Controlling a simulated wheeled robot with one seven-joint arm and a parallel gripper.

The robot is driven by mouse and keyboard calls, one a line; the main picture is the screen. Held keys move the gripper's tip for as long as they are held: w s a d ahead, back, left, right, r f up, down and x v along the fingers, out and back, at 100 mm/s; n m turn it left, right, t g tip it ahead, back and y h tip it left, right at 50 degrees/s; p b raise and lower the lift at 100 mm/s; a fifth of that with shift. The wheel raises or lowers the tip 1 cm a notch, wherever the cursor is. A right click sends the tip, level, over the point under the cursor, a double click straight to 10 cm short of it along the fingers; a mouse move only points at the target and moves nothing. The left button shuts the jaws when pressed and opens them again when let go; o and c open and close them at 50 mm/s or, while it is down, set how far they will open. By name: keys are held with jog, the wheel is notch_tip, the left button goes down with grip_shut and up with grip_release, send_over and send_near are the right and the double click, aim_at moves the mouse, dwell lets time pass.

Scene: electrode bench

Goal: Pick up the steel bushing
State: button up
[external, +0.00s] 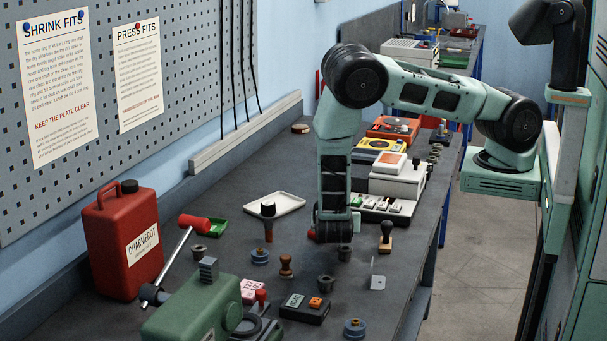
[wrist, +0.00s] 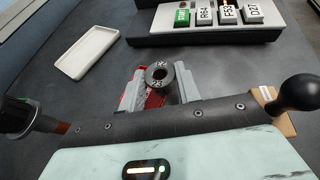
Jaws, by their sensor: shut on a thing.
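In the external view my gripper (external: 333,232) points down, low over the bench.
A white tray (external: 275,204) lies to the left and a keyed instrument (external: 398,180) stands behind.

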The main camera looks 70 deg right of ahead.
notch_tip(320, 180, up, 9)
jog(key=shift+f+b, duration=0.1)
jog(key=shift+b, duration=1.15)
jog(key=w+b, duration=0.1)
jog(key=b, duration=0.5)
jog(key=w+f+b, duration=0.1)
jog(key=w+b, duration=0.1)
jog(key=b, duration=0.4)
jog(key=shift+f, duration=4.75)
jog(key=shift+f, duration=0.1)
jog(key=shift+f, duration=0.1)
jog(key=o, duration=1.1)
